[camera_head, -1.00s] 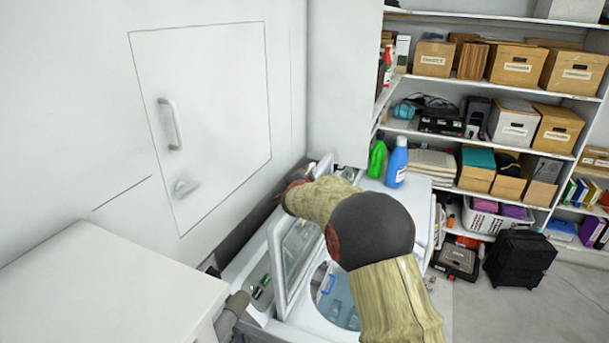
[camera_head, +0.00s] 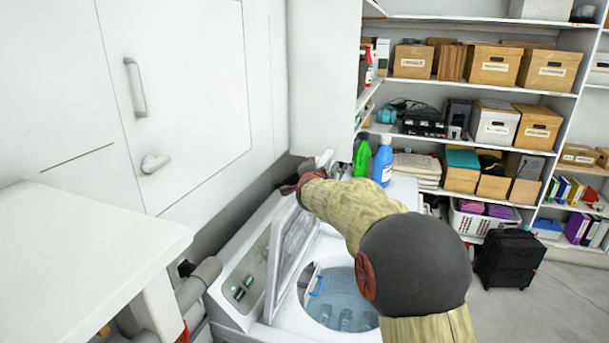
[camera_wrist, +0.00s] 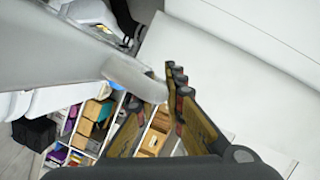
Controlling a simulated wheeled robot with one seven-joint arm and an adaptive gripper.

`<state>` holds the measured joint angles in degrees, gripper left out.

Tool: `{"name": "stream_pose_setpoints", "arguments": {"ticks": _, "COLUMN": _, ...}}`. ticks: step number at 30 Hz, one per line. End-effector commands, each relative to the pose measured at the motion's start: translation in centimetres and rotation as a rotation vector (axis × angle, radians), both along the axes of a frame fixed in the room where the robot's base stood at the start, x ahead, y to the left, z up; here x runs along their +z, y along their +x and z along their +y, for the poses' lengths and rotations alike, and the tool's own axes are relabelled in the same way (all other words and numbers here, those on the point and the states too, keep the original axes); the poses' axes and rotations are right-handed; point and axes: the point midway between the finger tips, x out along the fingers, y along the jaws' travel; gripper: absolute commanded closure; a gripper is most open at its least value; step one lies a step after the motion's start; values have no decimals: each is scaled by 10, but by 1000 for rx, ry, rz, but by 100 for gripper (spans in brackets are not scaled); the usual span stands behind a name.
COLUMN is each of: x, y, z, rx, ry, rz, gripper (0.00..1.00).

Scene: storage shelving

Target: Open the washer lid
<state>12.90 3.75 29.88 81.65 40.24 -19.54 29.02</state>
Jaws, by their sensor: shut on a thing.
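The white washer (camera_head: 292,328) stands low in the middle of the head view. Its lid (camera_head: 288,262), with a window panel, stands raised and steeply tilted, and the round tub opening shows beside it. In the wrist view, a grey rounded edge of the lid (camera_wrist: 135,78) reaches between the fingertips of my gripper (camera_wrist: 157,92). My gripper is shut on this edge. In the head view my arm passes over the washer to the lid's far end, and the fingers are mostly hidden.
A green bottle (camera_head: 362,158) and a blue bottle (camera_head: 383,162) stand just beyond the washer, close to my arm. A white wall with a panel (camera_head: 180,80) rises at left. A white counter (camera_head: 90,235) is front left. Loaded shelves (camera_head: 470,145) stand behind.

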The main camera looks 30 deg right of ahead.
Motion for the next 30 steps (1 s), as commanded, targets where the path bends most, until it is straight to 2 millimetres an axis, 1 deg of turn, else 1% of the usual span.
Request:
{"name": "stream_pose_setpoints", "arguments": {"ticks": 1, "x": -4, "y": -2, "z": -2, "rx": -1, "ry": 3, "rz": 0, "gripper": 100}}
{"name": "stream_pose_setpoints", "arguments": {"ticks": 12, "x": -2, "y": -3, "z": -2, "rx": 1, "ry": 6, "rz": -2, "gripper": 100}}
{"name": "stream_pose_setpoints", "arguments": {"ticks": 13, "x": -2, "y": -3, "z": -2, "rx": 1, "ry": 6, "rz": -2, "gripper": 89}}
{"name": "stream_pose_setpoints", "arguments": {"ticks": 22, "x": -1, "y": -3, "z": -2, "rx": 0, "ry": 5, "rz": -3, "gripper": 72}}
{"name": "stream_pose_setpoints", "arguments": {"ticks": 23, "x": -1, "y": -3, "z": -2, "rx": 0, "ry": 5, "rz": -3, "gripper": 71}}
{"name": "stream_pose_setpoints", "arguments": {"ticks": 30, "x": -1, "y": -3, "z": -2, "rx": 1, "ry": 5, "rz": -4, "gripper": 71}}
